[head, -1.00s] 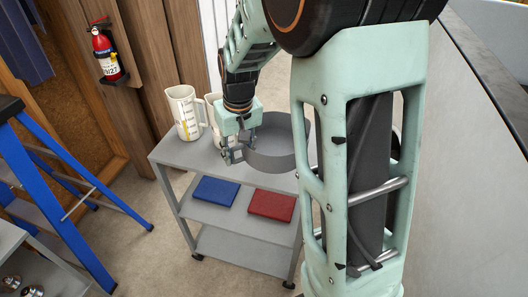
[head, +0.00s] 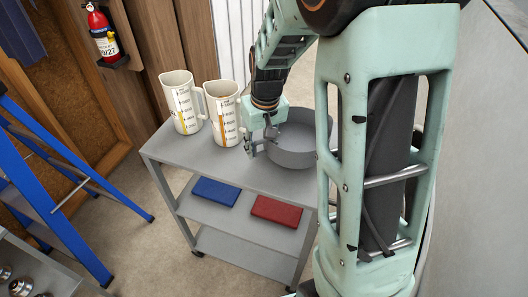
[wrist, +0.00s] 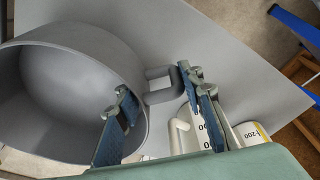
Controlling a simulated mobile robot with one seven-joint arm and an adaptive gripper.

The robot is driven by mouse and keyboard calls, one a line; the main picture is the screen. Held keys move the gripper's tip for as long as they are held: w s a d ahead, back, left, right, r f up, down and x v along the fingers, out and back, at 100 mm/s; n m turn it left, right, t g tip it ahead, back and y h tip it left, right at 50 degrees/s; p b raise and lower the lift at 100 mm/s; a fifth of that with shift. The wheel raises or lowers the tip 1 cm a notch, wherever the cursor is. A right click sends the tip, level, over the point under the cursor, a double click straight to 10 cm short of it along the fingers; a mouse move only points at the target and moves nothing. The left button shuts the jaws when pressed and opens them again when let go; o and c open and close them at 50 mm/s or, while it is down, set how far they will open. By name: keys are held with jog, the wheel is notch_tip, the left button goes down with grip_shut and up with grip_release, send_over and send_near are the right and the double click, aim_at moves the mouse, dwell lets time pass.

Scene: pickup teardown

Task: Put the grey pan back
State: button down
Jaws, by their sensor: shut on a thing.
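The grey pan (head: 310,158) is a round, deep vessel at the right part of the grey cart's top (head: 200,165) in the head view. My gripper (head: 260,142) is at the pan's left side, shut on it. In the wrist view the pan (wrist: 65,45) fills the left side, with its loop handle (wrist: 163,84) between my two fingers (wrist: 160,93). The pan looks upright. I cannot tell whether its base touches the cart top. My arm hides the pan's right edge in the head view.
Two measuring jugs (head: 180,102) (head: 222,112) stand at the cart's back left, the second close to my gripper. A blue box (head: 215,192) and a red box (head: 276,210) lie on the middle shelf. A blue ladder (head: 50,190) stands left. The cart top's front left is clear.

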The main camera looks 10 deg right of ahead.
aim_at(262, 152)
jog(key=f, duration=0.1)
jog(key=f+b, duration=0.2)
jog(key=shift+w+d, duration=0.2)
jog(key=shift+d, duration=0.05)
jog(key=shift+a+f+b, duration=0.1)
jog(key=shift+f+b, duration=0.25)
jog(key=shift+f, duration=0.25)
jog(key=c, duration=1.3)
grip_release()
jog(key=shift+r, duration=0.15)
jog(key=shift+r, duration=0.25)
notch_tip(262, 152, up, 12)
jog(key=s, duration=0.2)
jog(key=shift+d+f, duration=0.2)
